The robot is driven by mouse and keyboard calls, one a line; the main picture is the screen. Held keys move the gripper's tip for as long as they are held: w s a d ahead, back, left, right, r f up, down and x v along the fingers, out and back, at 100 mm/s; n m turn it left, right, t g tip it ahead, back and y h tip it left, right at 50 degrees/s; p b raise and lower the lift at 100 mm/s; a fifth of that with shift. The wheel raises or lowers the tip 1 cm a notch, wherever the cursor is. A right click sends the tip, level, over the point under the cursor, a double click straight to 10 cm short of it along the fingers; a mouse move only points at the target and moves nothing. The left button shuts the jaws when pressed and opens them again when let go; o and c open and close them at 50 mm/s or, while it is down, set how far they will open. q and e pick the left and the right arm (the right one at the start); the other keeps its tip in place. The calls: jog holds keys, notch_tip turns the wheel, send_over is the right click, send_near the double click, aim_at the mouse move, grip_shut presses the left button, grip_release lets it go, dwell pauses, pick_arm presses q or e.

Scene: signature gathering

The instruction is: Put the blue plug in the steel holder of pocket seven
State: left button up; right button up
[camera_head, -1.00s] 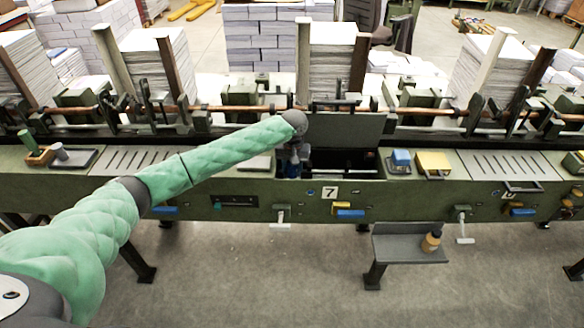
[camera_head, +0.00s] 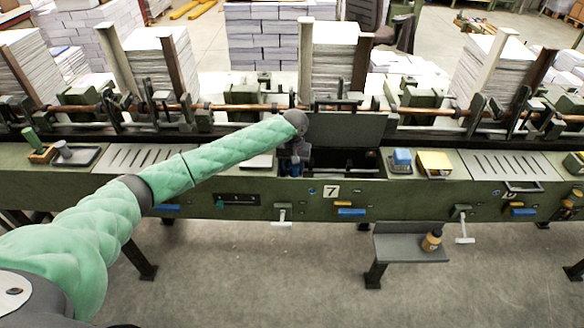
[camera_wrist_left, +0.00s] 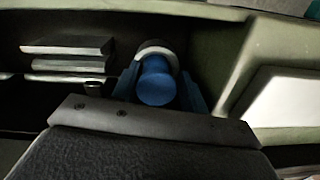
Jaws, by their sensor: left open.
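The blue plug (camera_wrist_left: 157,85) shows in the left wrist view, round end toward the camera. Behind it is a pale ring (camera_wrist_left: 154,47), which looks like the steel holder. The plug lines up with this ring and seems to sit in it; how deep is hidden. My left gripper (camera_wrist_left: 160,92) is open, with one blue finger on each side of the plug and small gaps between. In the head view my left gripper (camera_head: 291,168) reaches down into the open bay of pocket seven (camera_head: 345,163), above the "7" label (camera_head: 331,191). My right gripper is out of view.
A raised dark lid (camera_head: 350,128) stands behind the bay. Flat stacked pieces (camera_wrist_left: 68,52) lie left of the plug in the wrist view.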

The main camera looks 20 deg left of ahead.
pick_arm(q)
jog(key=shift+s+d+f, duration=0.3)
jog(key=shift+s+f, duration=0.05)
jog(key=shift+f, duration=0.25)
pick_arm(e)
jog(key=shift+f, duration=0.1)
pick_arm(q)
jog(key=shift+w+r+b, duration=0.15)
jog(key=shift+r+b, duration=0.2)
jog(key=shift+b, duration=0.1)
jog(key=r, duration=0.1)
jog(key=r+b, duration=0.1)
jog(key=shift+w+d+r, duration=0.15)
jog(key=shift+w+r, duration=0.1)
jog(key=shift+r, duration=0.05)
notch_tip(320, 180, up, 10)
jog(key=b, duration=0.3)
jog(key=shift+r, duration=0.25)
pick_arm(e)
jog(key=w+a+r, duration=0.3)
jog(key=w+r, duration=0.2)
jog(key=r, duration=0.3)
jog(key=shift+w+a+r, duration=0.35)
